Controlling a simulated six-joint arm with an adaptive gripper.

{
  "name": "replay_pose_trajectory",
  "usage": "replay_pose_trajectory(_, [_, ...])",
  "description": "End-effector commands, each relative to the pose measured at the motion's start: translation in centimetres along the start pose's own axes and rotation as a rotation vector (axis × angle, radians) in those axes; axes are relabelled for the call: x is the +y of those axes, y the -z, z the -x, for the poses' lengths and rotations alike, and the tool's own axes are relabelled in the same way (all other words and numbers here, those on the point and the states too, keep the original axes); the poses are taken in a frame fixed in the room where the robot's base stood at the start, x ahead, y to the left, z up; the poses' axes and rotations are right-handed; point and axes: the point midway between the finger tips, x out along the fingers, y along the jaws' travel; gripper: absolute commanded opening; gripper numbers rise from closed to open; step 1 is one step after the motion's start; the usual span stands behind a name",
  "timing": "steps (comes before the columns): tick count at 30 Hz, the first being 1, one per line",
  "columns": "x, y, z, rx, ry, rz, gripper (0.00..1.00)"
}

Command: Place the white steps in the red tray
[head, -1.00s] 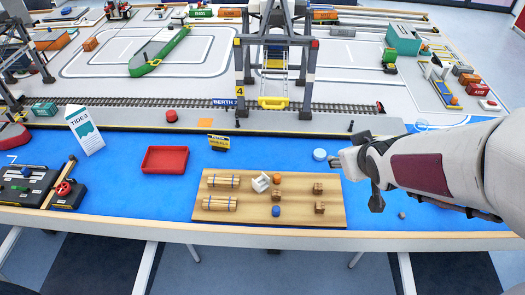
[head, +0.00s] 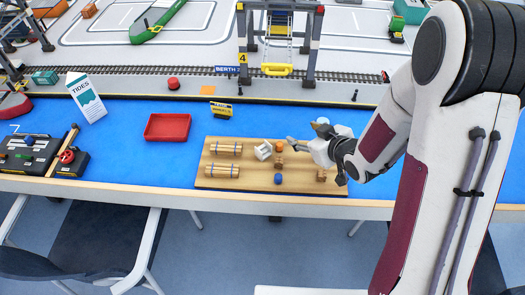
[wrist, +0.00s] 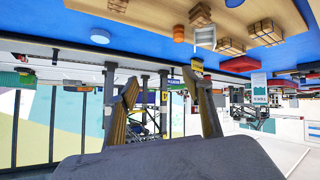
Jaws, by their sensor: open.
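The white steps (head: 263,150) stand on the wooden board near its middle, and they also show near the top of the wrist view (wrist: 205,38). The red tray (head: 168,127) lies empty on the blue table surface, left of the board, and shows in the wrist view (wrist: 240,64). My gripper (head: 292,145) is open and empty, to the right of the white steps and apart from them. Its two fingers show spread in the wrist view (wrist: 163,88).
A Tides carton (head: 87,98) stands left of the tray.

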Motion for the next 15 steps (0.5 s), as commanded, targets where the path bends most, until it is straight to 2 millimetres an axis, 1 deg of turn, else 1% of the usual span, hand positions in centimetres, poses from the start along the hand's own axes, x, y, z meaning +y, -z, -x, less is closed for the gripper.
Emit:
replay_pose_trajectory(1, [-0.6,-0.5,-0.6,0.011,0.019,-0.003,0.5])
replay_pose_trajectory(6, [-2.8,-1.4,-2.2,0.071,0.081,-0.009,0.5])
replay_pose_trajectory(15, [-6.7,-2.9,-3.9,0.179,0.184,-0.046,0.5])
